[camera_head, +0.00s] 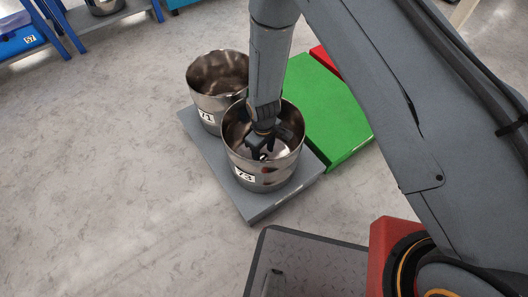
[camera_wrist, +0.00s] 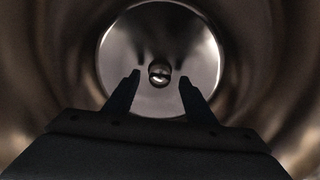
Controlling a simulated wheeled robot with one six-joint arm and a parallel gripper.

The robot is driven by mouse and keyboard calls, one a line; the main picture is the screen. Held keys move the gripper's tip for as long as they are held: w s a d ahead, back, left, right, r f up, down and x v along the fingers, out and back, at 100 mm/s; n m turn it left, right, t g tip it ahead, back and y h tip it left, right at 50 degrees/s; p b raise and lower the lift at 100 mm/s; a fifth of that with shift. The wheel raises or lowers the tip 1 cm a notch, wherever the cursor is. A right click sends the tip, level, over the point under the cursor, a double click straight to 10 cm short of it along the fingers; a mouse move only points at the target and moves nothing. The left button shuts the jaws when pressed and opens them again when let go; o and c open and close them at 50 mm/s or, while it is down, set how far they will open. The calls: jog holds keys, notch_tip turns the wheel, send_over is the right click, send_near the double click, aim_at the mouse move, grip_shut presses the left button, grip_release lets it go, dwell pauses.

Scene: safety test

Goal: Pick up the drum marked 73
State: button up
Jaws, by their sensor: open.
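The drum marked 73 (camera_head: 262,176) is an open-topped shiny metal drum standing upright on a grey platform (camera_head: 254,208) in the head view. Its label faces the front left. My gripper (camera_head: 265,153) reaches down inside this drum from above. In the wrist view the drum's inner wall (camera_wrist: 285,60) surrounds my gripper (camera_wrist: 158,88), whose two fingers are apart. A small round shiny knob (camera_wrist: 159,73) shows between and beyond the fingertips, at the middle of the drum's bottom. I see no contact between the fingers and the knob.
A second metal drum (camera_head: 207,104), marked 71 or 74, stands close behind on the same platform. A green platform (camera_head: 327,105) adjoins on the right, with a red one (camera_head: 325,59) behind it. Blue shelving (camera_head: 66,27) stands at the back left. The floor on the left is clear.

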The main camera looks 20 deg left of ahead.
aim_at(263, 156)
notch_tip(263, 156, down, 3)
jog(key=shift+f+b, duration=0.1)
jog(key=shift+b, duration=0.35)
grip_shut()
dwell(1.1)
